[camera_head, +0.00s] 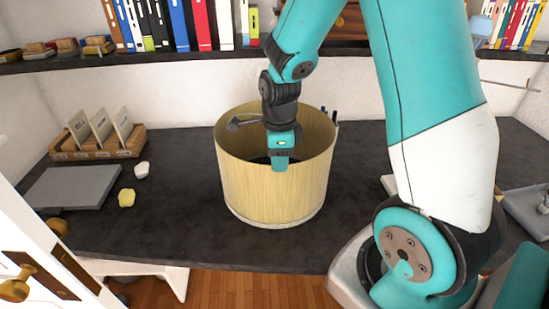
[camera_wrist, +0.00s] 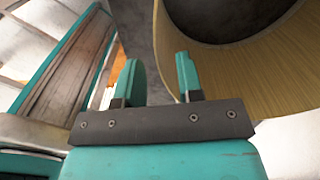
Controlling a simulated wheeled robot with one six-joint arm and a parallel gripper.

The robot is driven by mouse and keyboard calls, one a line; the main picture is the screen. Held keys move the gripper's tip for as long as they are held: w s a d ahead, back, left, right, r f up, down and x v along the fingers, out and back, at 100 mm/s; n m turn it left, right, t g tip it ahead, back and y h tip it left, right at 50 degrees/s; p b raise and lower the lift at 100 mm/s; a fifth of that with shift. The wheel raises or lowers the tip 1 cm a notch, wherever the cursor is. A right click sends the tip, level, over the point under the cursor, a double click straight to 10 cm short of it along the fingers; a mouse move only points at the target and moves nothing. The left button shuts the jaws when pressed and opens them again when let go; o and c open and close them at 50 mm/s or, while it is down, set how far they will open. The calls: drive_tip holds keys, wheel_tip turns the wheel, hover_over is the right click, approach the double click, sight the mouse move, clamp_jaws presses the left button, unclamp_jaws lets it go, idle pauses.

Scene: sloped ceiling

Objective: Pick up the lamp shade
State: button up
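The lamp shade (camera_head: 275,195) is a wide, pale wood-coloured open cylinder standing upright on the dark desk in the head view. In the wrist view its wall (camera_wrist: 275,75) fills the upper right, around a dark opening. My gripper (camera_head: 280,163) shows in front of the shade's near wall, close to the top rim, in the head view. In the wrist view my gripper (camera_wrist: 160,80) has its two teal fingers apart with nothing gripped. The right finger overlaps the shade's edge; I cannot tell whether it touches. The left finger is clear of it.
A wooden card holder (camera_head: 97,145), a grey flat slab (camera_head: 73,187) and small lumps lie left on the desk (camera_head: 170,225). A bookshelf (camera_head: 150,60) runs behind. A grey tray (camera_head: 525,210) is at the right. Pens stand just behind the shade.

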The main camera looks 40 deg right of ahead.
drive_tip(key=shift+s+d+f+p, duration=0.1)
drive_tip(key=shift+f+p, duration=0.35)
drive_tip(key=shift+f, duration=1)
drive_tip(key=shift+s+f+p, duration=0.1)
drive_tip(key=shift+f+p, duration=0.3)
drive_tip(key=shift+f, duration=1)
clamp_jaws()
